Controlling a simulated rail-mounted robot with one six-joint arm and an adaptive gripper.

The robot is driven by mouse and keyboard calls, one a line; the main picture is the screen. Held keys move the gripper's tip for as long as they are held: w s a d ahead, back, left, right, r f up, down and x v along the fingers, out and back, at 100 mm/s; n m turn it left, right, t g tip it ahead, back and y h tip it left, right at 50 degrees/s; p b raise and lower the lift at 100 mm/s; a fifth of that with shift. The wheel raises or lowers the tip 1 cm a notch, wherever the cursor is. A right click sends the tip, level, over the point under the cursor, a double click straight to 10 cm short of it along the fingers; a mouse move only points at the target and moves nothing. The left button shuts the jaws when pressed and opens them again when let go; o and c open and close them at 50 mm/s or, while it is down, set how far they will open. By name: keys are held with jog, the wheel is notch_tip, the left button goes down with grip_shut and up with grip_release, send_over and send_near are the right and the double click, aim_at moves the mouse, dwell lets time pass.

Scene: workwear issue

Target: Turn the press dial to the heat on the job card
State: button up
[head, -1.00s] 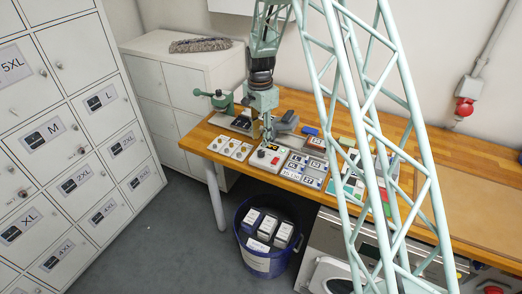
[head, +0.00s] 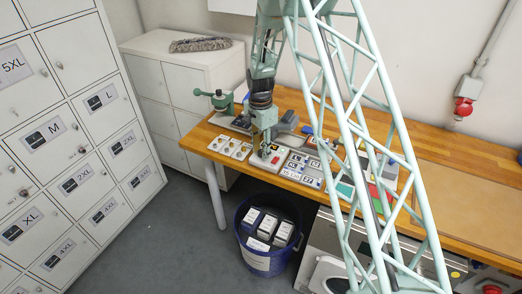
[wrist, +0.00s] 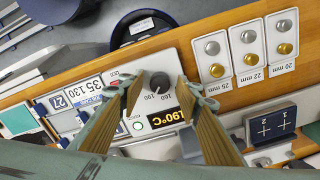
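The press dial (wrist: 160,82) is a dark round knob on a pale control box (wrist: 146,68). Marks near it read 160 and 190, and the box's lit display (wrist: 170,118) reads 190°C. My gripper (wrist: 159,84) is open, with one finger on either side of the dial; I cannot tell whether either touches it. In the head view my gripper (head: 267,147) is low over the control box (head: 258,163) and hides the dial. Number cards (wrist: 78,93) lie left of the box, one reading 27; I cannot tell which card is the job card.
Button cards (wrist: 215,55) lie right of the box in the wrist view. A blue bin (head: 251,259) stands below the table's front edge (head: 226,163). A green clamp-like tool (head: 218,99) is at the table's left end.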

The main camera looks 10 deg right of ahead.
jog(key=c, duration=0.9)
jog(key=shift+n+b, duration=0.3)
jog(key=shift+f+n+b, duration=0.1)
jog(key=shift+n+b, duration=0.75)
jog(key=shift+n, duration=0.25)
jog(key=n+b, duration=0.2)
jog(key=n, duration=0.2)
jog(key=shift+n+b, duration=0.3)
jog(key=shift+b, duration=0.05)
jog(key=n+b, duration=0.2)
jog(key=n, duration=0.3)
jog(key=shift+n+b, duration=0.75)
jog(key=shift+n, duration=2.05)
